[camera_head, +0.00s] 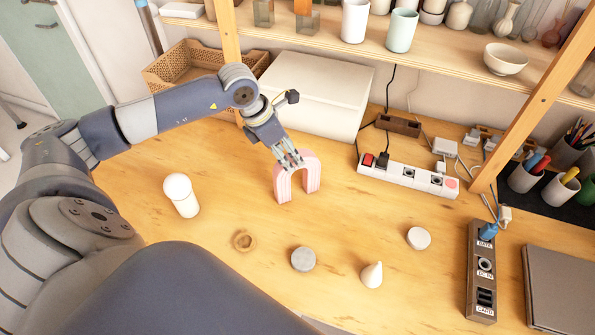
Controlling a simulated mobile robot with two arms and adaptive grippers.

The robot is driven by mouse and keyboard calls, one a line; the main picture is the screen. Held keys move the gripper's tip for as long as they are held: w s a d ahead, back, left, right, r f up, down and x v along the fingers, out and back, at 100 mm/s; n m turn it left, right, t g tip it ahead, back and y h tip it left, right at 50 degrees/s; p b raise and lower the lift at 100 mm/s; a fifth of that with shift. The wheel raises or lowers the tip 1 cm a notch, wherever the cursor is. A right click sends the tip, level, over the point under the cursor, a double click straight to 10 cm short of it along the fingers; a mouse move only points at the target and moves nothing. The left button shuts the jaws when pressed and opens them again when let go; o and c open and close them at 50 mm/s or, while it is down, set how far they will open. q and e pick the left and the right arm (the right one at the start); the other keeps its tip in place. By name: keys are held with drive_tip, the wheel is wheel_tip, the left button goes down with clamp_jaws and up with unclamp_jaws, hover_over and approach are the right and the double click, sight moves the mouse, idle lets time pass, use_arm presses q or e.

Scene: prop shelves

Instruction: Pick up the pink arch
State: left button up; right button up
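The pink arch (283,187) stands upright on the wooden desk, its opening facing the front, and looks striped. My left gripper (291,163) comes down from the upper left, fingers pointing at the top of the arch. Its fingertips overlap the arch's upper left part in the picture. I cannot tell whether they touch it, straddle it or grip it. My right gripper is not in view.
A white cylinder (181,195), a wooden ring (244,241), a grey disc (303,259), a white cone (372,275) and a white disc (418,238) stand in front. A white box (318,92) and power strip (408,175) are behind. The desk around the arch is clear.

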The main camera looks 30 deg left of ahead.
sight(311, 170)
use_arm(q)
drive_tip(key=shift+x, duration=0.8)
drive_tip(key=shift+w+d+f+p, duration=0.1)
drive_tip(key=shift+w+f+p, duration=0.15)
drive_tip(key=shift+p, duration=0.15)
drive_tip(key=p+x, duration=0.1)
drive_tip(key=x, duration=0.2)
drive_tip(key=shift+w+f+p, duration=0.15)
drive_tip(key=shift+w+p, duration=0.05)
drive_tip(key=shift+p, duration=0.2)
drive_tip(key=shift+w+f, duration=0.2)
drive_tip(key=shift+f, duration=0.35)
clamp_jaws()
